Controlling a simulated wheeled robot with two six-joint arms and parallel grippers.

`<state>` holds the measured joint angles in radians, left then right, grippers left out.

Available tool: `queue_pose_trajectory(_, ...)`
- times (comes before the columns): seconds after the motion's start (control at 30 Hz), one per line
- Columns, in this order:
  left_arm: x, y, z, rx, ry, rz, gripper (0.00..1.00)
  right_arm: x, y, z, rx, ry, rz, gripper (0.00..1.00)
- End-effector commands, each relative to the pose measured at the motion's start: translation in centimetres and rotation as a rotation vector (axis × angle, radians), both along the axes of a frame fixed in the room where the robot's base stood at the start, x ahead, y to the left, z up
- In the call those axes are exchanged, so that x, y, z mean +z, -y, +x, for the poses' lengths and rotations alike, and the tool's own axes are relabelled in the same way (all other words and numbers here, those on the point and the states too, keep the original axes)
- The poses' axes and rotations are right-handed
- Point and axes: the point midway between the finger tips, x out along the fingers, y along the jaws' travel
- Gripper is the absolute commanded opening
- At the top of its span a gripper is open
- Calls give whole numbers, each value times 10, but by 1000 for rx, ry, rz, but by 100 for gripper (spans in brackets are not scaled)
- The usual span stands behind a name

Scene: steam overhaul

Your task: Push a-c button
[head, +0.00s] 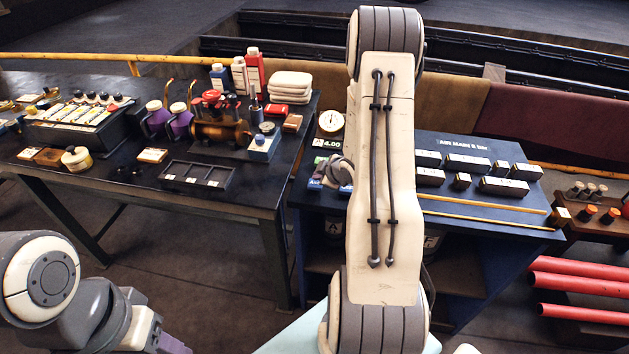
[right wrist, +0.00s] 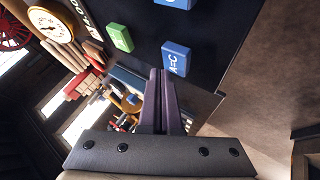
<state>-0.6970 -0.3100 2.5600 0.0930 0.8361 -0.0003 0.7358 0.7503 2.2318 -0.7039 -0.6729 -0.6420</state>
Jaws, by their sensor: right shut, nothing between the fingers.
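The A-C button, a blue block marked "A=C" (right wrist: 176,60), sits on the dark panel in the right wrist view. My right gripper (right wrist: 161,74) is shut and empty. Its purple fingertips appear just beside the button's lower left edge in that view; I cannot tell whether they touch it. In the head view my right arm covers much of the panel, and the fingers cannot be made out there. My left gripper (head: 172,344) shows only as a purple finger part at the bottom edge, mostly cut off.
A second blue block (right wrist: 173,3) and a green block (right wrist: 120,38) share the panel. A round dial gauge (right wrist: 50,25) is beside them; it also shows in the head view (head: 330,122). The blue bench (head: 464,212) bears several metal blocks. A crowded dark table (head: 118,178) stands left.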

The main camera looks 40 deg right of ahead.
Motion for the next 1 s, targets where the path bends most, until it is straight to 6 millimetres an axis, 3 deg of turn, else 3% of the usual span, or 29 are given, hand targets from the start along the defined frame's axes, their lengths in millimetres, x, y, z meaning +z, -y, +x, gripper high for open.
queue_pose_trajectory(0.27, 1, 0, 0, 0, 0, 0, 50, 2, 0, 0, 0, 0, 0, 0)
queue_pose_trajectory(0.83, 44, 0, 0, 0, 0, 0, 50, 56, 0, 0, 1, 0, -1, 0)
queue_pose_trajectory(1.0, 48, 0, 0, 0, 0, 0, 50, 61, 0, 0, 1, -1, 1, 0)
